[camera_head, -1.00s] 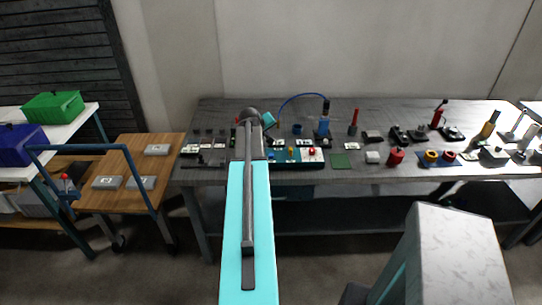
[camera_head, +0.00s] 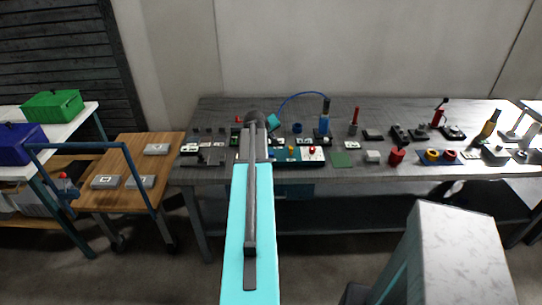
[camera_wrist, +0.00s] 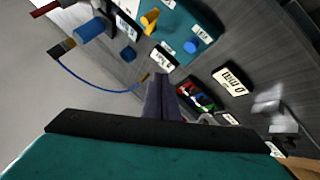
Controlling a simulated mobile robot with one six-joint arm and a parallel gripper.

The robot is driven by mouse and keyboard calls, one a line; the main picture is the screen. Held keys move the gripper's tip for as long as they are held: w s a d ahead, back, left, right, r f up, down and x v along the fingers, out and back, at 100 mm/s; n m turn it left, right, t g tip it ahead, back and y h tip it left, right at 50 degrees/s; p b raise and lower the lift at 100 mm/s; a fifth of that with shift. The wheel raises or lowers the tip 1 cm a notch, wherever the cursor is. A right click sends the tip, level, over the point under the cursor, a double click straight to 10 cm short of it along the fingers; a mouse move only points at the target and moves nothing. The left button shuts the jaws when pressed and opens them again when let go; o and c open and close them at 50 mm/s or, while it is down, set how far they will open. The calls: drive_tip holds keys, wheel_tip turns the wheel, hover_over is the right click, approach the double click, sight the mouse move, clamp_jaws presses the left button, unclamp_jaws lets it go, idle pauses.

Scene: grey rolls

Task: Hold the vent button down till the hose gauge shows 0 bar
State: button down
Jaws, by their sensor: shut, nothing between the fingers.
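My gripper (camera_wrist: 158,84) is shut and empty in the wrist view, its dark fingers pointing toward the bench. Beyond its tips a white label plate (camera_wrist: 163,57) lies beside the teal control panel (camera_wrist: 172,22), which carries a yellow lever (camera_wrist: 150,20) and a round blue button (camera_wrist: 190,47). I cannot tell which control is the vent button. A thin blue hose (camera_wrist: 97,87) curves left of the fingers, near a blue cylinder (camera_wrist: 90,29). My arm hides the gripper there. No gauge reading is legible.
A plate with large black characters (camera_wrist: 233,80) and a block with red, green and blue parts (camera_wrist: 196,97) lie right of the fingers. The grey bench (camera_head: 350,180) holds many small fixtures. A wooden cart (camera_head: 133,143) stands at the left.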

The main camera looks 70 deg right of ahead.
sight(271, 154)
drive_tip(key=shift+f+b, duration=1.55)
drive_tip(key=shift+f, duration=1.6)
drive_tip(key=shift+f, duration=0.15)
drive_tip(key=shift+f+b, duration=0.3)
drive_tip(key=shift+b, duration=0.1)
